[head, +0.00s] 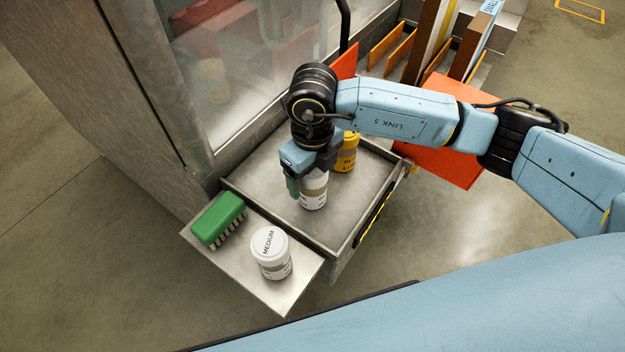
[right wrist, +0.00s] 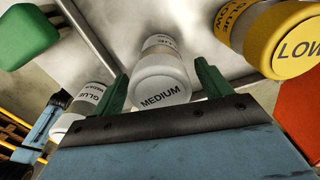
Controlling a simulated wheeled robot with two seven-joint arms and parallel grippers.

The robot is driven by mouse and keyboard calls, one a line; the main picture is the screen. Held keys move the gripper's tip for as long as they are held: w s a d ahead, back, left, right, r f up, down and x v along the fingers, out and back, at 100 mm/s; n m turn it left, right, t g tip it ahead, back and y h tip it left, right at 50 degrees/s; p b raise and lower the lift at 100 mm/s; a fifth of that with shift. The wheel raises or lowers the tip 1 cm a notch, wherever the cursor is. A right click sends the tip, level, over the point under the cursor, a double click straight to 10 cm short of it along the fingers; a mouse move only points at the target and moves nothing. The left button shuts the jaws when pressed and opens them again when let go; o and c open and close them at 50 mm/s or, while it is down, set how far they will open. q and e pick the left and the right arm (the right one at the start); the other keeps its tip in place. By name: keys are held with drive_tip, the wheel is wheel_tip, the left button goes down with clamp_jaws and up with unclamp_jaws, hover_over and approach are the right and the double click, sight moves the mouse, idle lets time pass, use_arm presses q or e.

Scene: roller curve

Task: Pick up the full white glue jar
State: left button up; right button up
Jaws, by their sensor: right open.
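A white glue jar (head: 314,192) stands in the metal tray, partly covered by my right gripper (head: 306,182). In the right wrist view this jar (right wrist: 160,80), its lid marked MEDIUM, is between the two green fingers, which are apart and not visibly closed on it. A second white jar (head: 271,253), lid also marked MEDIUM, stands upright on the small front shelf; it also shows at left in the right wrist view (right wrist: 86,98). A yellow jar (head: 347,155) stands behind the gripper; its lid reads LOW in the wrist view (right wrist: 290,45). How full the white jars are cannot be seen. My left gripper is not in view.
A green brush (head: 218,218) lies on the shelf (head: 283,297) beside the second white jar. The tray (head: 253,186) has a raised rim and a glass-fronted cabinet (head: 230,85) behind it. An orange panel (head: 440,155) and upright boards stand to the right. The tray's left part is clear.

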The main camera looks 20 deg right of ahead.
drive_tip(key=c, duration=1.2)
